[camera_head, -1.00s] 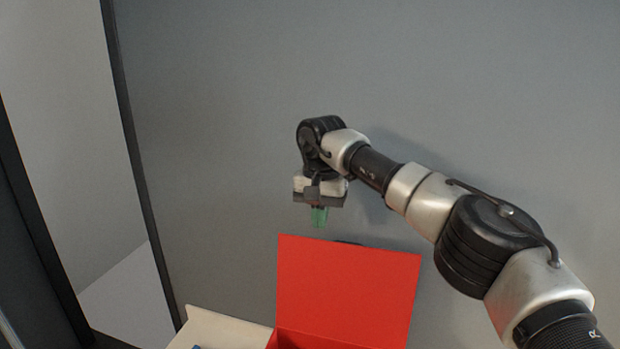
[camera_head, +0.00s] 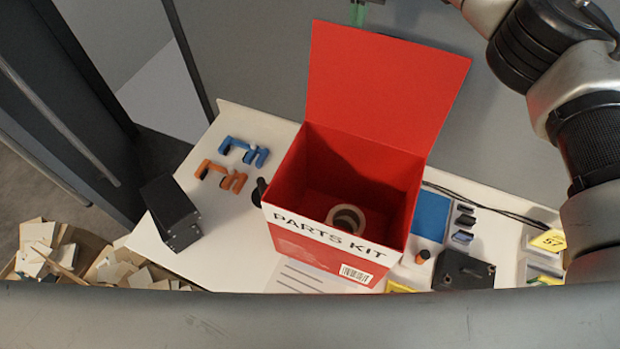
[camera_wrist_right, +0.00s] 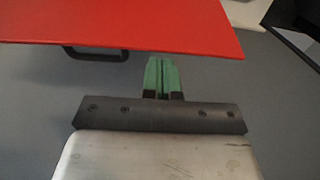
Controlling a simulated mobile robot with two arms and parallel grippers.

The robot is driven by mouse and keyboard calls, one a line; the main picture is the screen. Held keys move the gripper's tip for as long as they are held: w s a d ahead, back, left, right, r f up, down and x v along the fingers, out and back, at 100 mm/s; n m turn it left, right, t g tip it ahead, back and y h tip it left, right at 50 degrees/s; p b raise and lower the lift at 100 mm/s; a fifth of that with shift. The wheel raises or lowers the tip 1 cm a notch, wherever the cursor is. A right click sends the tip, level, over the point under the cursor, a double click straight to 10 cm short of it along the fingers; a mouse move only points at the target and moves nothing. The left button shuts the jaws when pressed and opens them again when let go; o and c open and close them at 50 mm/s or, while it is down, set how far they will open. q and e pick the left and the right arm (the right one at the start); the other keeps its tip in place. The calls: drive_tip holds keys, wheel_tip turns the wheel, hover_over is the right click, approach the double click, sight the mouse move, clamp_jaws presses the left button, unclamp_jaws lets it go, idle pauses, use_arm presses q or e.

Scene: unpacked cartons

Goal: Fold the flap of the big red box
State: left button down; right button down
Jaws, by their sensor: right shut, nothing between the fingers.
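The big red box (camera_head: 335,264), marked "PARTS KIT", stands on the white table. Its red flap (camera_head: 382,85) stands up at the back edge, tilted a little backward, and the box is open. A roll of tape (camera_head: 346,217) lies inside. My right gripper (camera_head: 358,12) is at the top edge of the head view, behind the flap's upper edge. The right wrist view shows its green fingers (camera_wrist_right: 162,75) shut and empty, close to the red flap (camera_wrist_right: 120,22); I cannot tell if they touch it. My left gripper is not in view.
The white table (camera_head: 222,230) holds blue (camera_head: 243,150) and orange (camera_head: 220,175) brackets, a black block (camera_head: 172,212), a blue pad (camera_head: 430,214) and a black part (camera_head: 463,270). Cartons of scraps (camera_head: 50,255) stand at lower left. A grey wall is behind.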

sight(353, 55)
drive_tip(key=f+b, duration=0.3)
drive_tip(key=f, duration=0.2)
drive_tip(key=f+b, duration=0.2)
drive_tip(key=f, duration=0.1)
drive_tip(key=shift+s+a+f+b, duration=0.15)
drive_tip(key=shift+s+f+b, duration=0.1)
drive_tip(key=shift+s+b, duration=0.15)
drive_tip(key=s+a+b, duration=0.5)
drive_tip(key=s+b, duration=0.2)
drive_tip(key=s, duration=0.6)
drive_tip(key=s+a+f+b, duration=0.4)
drive_tip(key=s+f+b, duration=0.5)
drive_tip(key=f+b, duration=0.45)
wheel_tip(353, 55, up, 12)
drive_tip(key=p, duration=0.6)
drive_tip(key=shift+w+d, duration=0.15)
drive_tip(key=shift+w, duration=0.05)
